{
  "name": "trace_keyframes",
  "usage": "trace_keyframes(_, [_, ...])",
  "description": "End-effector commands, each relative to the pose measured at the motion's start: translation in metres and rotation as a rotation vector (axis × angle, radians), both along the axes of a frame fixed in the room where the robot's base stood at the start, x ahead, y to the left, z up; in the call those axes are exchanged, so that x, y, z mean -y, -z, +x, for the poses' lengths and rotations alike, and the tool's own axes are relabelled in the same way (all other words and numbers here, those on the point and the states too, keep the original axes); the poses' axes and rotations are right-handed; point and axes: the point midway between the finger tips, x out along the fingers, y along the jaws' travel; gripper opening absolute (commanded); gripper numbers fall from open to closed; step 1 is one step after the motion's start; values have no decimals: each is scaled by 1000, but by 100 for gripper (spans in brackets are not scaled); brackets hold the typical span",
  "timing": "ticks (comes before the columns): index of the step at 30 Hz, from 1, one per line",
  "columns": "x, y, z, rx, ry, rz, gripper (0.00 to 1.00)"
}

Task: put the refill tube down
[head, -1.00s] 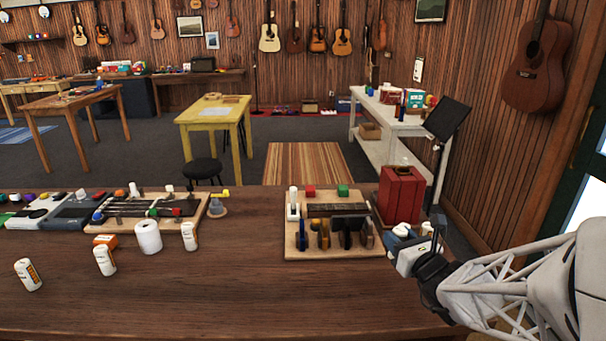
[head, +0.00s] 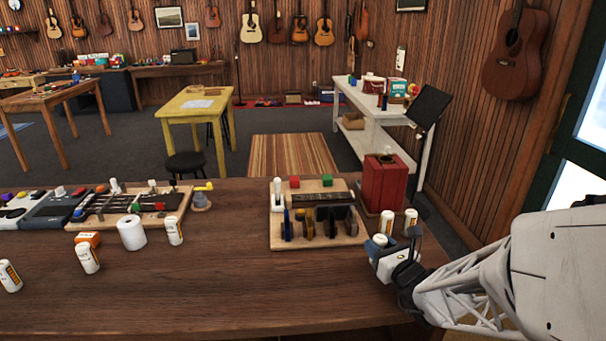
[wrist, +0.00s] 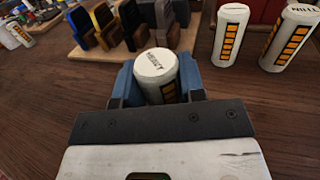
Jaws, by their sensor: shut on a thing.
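My gripper (head: 384,250) is at the right side of the wooden table, its blue fingers shut around a white refill tube (wrist: 157,72). The tube is upright, with dark lettering on its top and an orange label partly hidden by the right finger. Its top also shows in the head view (head: 380,239). Its lower end is hidden, so I cannot tell whether it touches the table. Two similar white tubes stand just behind and to the right, one nearer (wrist: 230,35) and one farther right (wrist: 291,38).
A wooden rack (head: 290,243) with several coloured pieces lies left of my gripper. A red box (head: 384,184) stands behind the tubes. The table's front middle (head: 230,295) is clear.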

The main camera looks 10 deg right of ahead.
Motion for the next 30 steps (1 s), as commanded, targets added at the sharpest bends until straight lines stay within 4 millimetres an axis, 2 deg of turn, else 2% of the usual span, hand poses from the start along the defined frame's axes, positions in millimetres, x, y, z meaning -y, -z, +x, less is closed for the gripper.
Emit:
trace_keyframes(3, [0,7,0,0,1,1,14])
trace_keyframes(17, [0,11,0,-1,0,1,14])
trace_keyframes(18, [0,10,0,0,0,1,43])
trace_keyframes(22, [0,10,0,-1,0,0,62])
trace_keyframes(30, [0,10,0,0,0,0,62])
